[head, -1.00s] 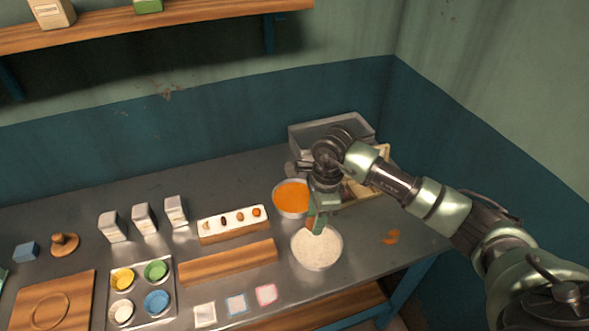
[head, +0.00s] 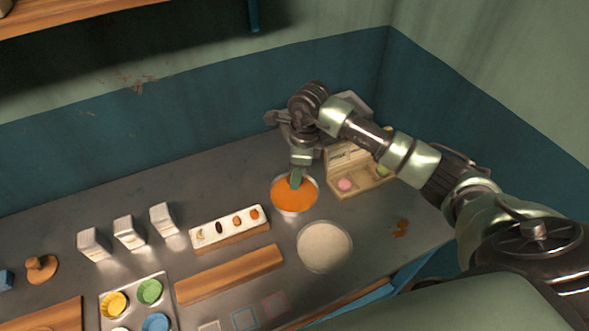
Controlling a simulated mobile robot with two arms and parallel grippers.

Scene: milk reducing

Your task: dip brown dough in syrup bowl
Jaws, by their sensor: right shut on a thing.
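The syrup bowl (head: 306,207) is a round bowl full of orange syrup, right of the middle of the head view. My right gripper (head: 296,181) points down into it, with its green fingertips at the syrup's surface near the back of the bowl. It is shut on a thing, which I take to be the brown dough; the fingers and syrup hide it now. My left gripper is not in view.
A bowl of pale powder (head: 325,246) stands just in front and to the right. A wooden box with coloured pieces (head: 344,186) is on the right. A narrow tray of small pieces (head: 229,232) and a wooden block (head: 228,274) lie left.

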